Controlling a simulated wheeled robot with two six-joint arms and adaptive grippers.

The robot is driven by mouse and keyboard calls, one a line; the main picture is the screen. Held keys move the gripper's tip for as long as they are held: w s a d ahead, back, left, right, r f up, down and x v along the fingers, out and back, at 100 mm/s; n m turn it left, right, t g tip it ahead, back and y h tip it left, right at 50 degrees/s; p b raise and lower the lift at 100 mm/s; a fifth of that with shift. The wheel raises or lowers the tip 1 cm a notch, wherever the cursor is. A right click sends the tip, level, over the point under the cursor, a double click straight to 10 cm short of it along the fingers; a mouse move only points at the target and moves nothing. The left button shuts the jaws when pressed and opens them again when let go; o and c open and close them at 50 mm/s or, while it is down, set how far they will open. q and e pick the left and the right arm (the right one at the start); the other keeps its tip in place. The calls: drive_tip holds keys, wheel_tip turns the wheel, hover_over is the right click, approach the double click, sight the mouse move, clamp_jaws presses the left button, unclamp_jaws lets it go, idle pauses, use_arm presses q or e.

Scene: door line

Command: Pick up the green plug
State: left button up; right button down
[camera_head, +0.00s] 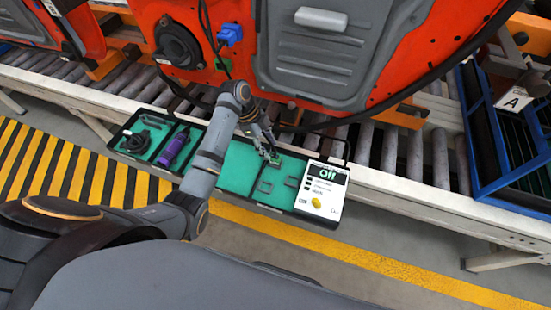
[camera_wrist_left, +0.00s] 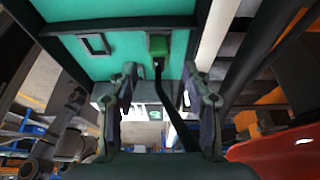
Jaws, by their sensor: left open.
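The green plug (camera_wrist_left: 158,44) lies on the teal lining of the tray in the left wrist view, near the tray's dark wall, with a black cable running from it. In the head view a small bit of green (camera_head: 275,158) shows at the fingertips, mostly hidden by the gripper. My left gripper (camera_head: 269,152) is over the tray, its fingers pointing down. In the left wrist view its two fingers (camera_wrist_left: 165,85) are spread apart with nothing between them but the cable's line of sight; the plug is beyond the tips. My right gripper is not in view.
The black tray (camera_head: 232,197) also holds a purple tool (camera_head: 174,148), a black round part (camera_head: 135,142) and a white tester (camera_head: 322,190) reading "Off". Orange doors hang behind, one with a blue connector (camera_head: 230,34). A blue rack (camera_head: 490,140) stands right on the roller conveyor.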

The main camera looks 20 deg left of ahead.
sight(275, 156)
use_arm(q)
drive_tip(key=shift+s+d+f, duration=0.15)
drive_tip(key=shift+d+f, duration=0.4)
drive_tip(key=shift+f, duration=0.1)
drive_tip(key=x, duration=0.2)
drive_tip(key=shift+d+f, duration=0.3)
drive_tip(key=shift+f, duration=0.05)
drive_tip(key=shift+d+f, duration=0.1)
drive_tip(key=shift+f, duration=0.25)
drive_tip(key=shift+c, duration=0.4)
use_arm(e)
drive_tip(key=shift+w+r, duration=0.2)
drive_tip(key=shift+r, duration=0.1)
use_arm(q)
drive_tip(key=c, duration=0.9)
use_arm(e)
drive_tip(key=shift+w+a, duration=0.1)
